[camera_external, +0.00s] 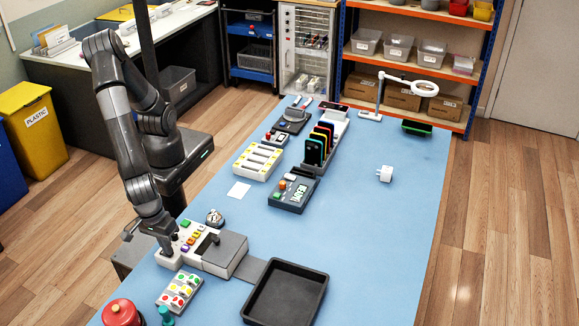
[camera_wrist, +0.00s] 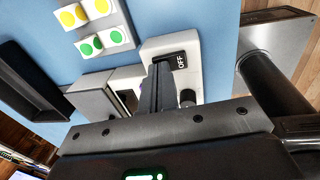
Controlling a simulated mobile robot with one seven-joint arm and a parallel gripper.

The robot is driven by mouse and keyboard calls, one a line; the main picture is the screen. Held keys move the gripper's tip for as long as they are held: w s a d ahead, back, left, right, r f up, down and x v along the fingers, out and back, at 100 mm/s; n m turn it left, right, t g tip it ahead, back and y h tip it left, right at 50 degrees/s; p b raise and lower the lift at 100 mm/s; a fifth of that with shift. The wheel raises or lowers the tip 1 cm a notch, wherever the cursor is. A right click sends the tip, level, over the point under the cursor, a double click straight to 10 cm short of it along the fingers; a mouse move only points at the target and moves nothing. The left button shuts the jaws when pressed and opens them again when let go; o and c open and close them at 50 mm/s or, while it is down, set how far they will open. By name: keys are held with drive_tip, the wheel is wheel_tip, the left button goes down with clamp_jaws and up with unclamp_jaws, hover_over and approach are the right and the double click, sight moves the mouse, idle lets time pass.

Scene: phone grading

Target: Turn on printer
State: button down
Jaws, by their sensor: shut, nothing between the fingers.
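The printer (camera_external: 186,262) is a white panel with coloured buttons joined to a grey box (camera_external: 225,250), at the near left of the blue table. In the wrist view its white end (camera_wrist: 205,85) carries a black switch (camera_wrist: 180,62) marked OFF. My gripper (camera_external: 168,248) points down over the left end of the white panel in the external view. In the wrist view my gripper (camera_wrist: 159,70) is shut and empty, its fingertips just left of and below the OFF label. I cannot tell whether the fingertips touch the switch. The fingers hide part of the panel.
A black tray (camera_external: 322,281) lies right of the printer. A white block with coloured dots (camera_external: 165,298), a red round object (camera_external: 122,312) and a small round device (camera_external: 215,217) are close by. Phones in a rack (camera_external: 318,150) stand farther back. The table's right side is mostly clear.

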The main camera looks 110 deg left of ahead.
drive_tip(key=shift+w+f, duration=0.1)
idle(0.3)
drive_tip(key=shift+w+f+g, duration=0.1)
drive_tip(key=shift+g, duration=0.2)
drive_tip(key=shift+s, duration=0.2)
drive_tip(key=shift+s, duration=0.75)
